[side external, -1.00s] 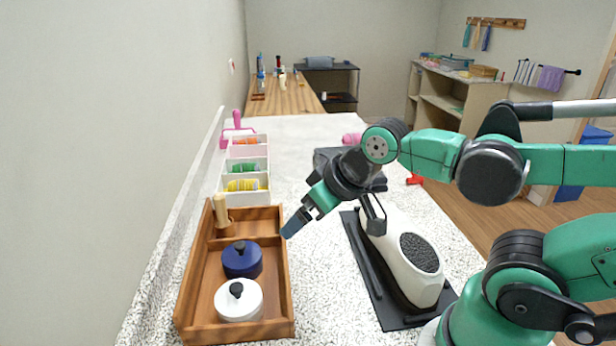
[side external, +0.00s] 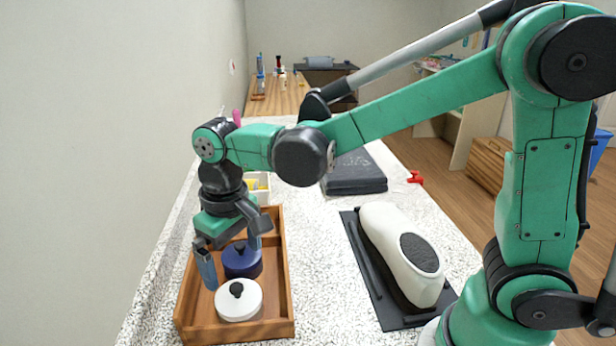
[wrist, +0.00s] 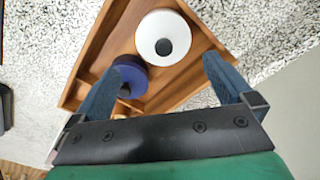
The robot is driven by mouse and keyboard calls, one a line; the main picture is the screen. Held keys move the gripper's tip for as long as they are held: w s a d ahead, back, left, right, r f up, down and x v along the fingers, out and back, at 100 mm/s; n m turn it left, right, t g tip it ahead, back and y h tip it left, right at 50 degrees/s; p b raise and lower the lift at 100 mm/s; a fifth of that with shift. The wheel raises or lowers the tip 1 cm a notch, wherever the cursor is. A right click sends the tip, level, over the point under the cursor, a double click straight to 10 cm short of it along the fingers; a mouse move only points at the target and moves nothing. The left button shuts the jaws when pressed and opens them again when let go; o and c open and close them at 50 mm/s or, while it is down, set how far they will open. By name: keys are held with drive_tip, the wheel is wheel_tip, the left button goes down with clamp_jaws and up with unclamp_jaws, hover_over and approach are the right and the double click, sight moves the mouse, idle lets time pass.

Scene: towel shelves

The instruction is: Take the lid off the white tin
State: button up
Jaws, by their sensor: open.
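The white tin (side external: 238,305) stands upright in the near end of a wooden tray (side external: 289,300). Its white lid (side external: 240,288) with a black knob is on it. The wrist view shows the white tin (wrist: 157,37) from above, beyond my fingertips. A blue tin (side external: 243,262) with a dark knob stands right behind it; in the wrist view the blue tin (wrist: 131,72) lies beside my left-hand finger. My gripper (side external: 232,262) is open and empty, pointing down over the tray, above the blue tin and a little behind the white tin. It also shows in the wrist view (wrist: 162,62).
A white shoe-shaped object (side external: 405,255) sits on a dark mat (side external: 362,262) to the right. Dark folded towels (side external: 355,175) lie farther back. The wall is close on the left. Speckled counter (side external: 315,260) between tray and mat is clear.

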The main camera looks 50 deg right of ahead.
sight(236, 286)
drive_tip(key=shift+w+a+f, duration=0.1)
drive_tip(key=shift+a+f, duration=0.2)
drive_tip(key=shift+f, duration=2.7)
drive_tip(key=shift+c, duration=0.2)
drive_tip(key=c, duration=0.9)
drive_tip(key=shift+r, duration=0.1)
